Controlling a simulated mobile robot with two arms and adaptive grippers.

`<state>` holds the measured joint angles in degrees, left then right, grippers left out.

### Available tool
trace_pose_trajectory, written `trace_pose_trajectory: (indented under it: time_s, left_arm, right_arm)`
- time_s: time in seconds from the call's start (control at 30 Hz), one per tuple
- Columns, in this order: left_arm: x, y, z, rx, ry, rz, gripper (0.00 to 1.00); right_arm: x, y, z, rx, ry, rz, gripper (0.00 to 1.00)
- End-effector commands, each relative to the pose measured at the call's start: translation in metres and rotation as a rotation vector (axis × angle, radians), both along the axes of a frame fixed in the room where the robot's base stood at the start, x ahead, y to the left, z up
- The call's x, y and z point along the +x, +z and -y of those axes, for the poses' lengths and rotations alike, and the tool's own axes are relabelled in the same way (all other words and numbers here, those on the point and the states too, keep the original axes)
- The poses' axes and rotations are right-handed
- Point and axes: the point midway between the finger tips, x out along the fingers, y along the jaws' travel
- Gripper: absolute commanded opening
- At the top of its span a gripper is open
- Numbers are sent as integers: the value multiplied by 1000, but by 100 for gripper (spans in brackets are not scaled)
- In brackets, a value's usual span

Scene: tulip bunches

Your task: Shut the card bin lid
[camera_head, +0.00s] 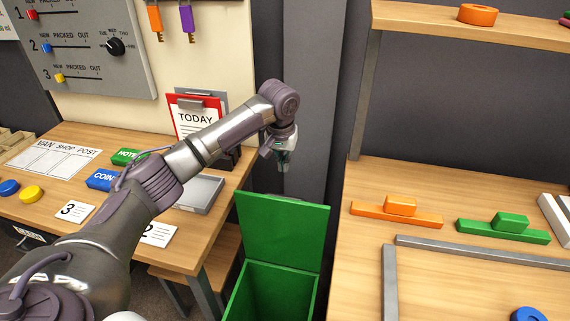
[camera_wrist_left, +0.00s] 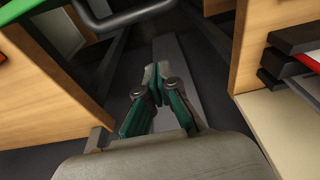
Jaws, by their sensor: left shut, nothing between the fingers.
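The green bin (camera_head: 268,293) stands on the floor in the gap between the two tables, and its inside shows. Its green lid (camera_head: 283,231) stands raised at the back, open. My left arm reaches in from the left, and my left gripper (camera_head: 283,162) points down above and behind the lid's top edge, apart from it in the picture. In the left wrist view the gripper's fingers (camera_wrist_left: 157,82) are together and empty. My right gripper is not in view.
The left table holds cards, a clipboard (camera_head: 198,115) and a grey tray (camera_head: 200,194). The right table has an orange block (camera_head: 397,212), a green block (camera_head: 503,229) and grey rails. A wooden stool (camera_head: 215,262) stands left of the bin. A grey post rises behind the lid.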

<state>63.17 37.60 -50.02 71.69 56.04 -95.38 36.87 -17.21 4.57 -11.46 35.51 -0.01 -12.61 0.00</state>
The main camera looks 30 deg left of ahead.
Motion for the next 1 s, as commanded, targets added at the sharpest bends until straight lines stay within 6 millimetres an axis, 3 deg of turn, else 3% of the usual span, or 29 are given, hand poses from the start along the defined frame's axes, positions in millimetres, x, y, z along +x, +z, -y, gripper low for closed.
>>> trace_pose_trajectory:
  time_s: [0.37, 0.7, 1.0]
  left_arm:
    - [12, -74, -3, 0, 0, -4, 0]
    - [-20, -67, 5, 2, -3, 1, 0]
    - [-27, -68, 7, 1, -1, -1, 0]
  right_arm:
    - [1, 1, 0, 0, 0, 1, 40]
    - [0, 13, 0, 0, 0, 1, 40]
    - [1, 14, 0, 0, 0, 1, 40]
